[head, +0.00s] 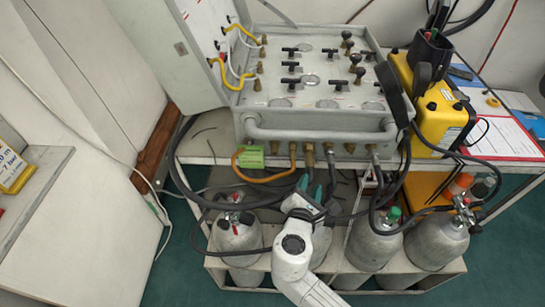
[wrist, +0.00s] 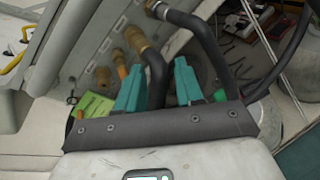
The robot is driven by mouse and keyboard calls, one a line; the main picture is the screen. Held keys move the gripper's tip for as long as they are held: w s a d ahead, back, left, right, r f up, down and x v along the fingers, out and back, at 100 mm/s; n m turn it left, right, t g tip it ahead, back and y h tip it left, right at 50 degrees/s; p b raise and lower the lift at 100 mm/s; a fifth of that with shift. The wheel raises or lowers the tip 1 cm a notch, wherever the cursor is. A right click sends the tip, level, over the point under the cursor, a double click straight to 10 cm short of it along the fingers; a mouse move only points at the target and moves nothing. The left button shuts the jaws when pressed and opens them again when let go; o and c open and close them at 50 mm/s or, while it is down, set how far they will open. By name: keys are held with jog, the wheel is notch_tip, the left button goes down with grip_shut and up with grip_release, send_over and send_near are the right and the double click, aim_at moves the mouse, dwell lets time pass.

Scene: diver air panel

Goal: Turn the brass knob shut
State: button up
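The grey air panel (head: 310,122) has brass fittings along its lower front edge. A stubby brass piece (wrist: 102,76) with no hose visible is at the left in the wrist view; I cannot tell for sure that it is the knob. A larger brass fitting (wrist: 137,40) with a black hose is to its right and also shows in the head view (head: 310,156). My gripper (head: 311,187) is below the panel's front edge. In the wrist view my gripper (wrist: 160,86) has its teal fingers apart, with a black hose behind the gap. It touches no brass piece that I can see.
An orange hose (head: 262,178) and black hoses hang around my gripper. A green tag (head: 251,157) hangs left of it. Grey cylinders (head: 238,238) stand in the rack below. A yellow case (head: 440,118) stands right of the panel.

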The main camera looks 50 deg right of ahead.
aim_at(274, 153)
jog(key=w+a+n+t, duration=0.5)
jog(key=w+a+n, duration=0.15)
jog(key=n, duration=0.45)
jog(key=x, duration=1.1)
jog(key=shift+w+d+r+p, duration=0.1)
jog(key=shift+w+d+p, duration=0.05)
jog(key=shift+w+p, duration=0.2)
jog(key=shift+s, duration=0.1)
jog(key=shift+c, duration=0.2)
grip_shut()
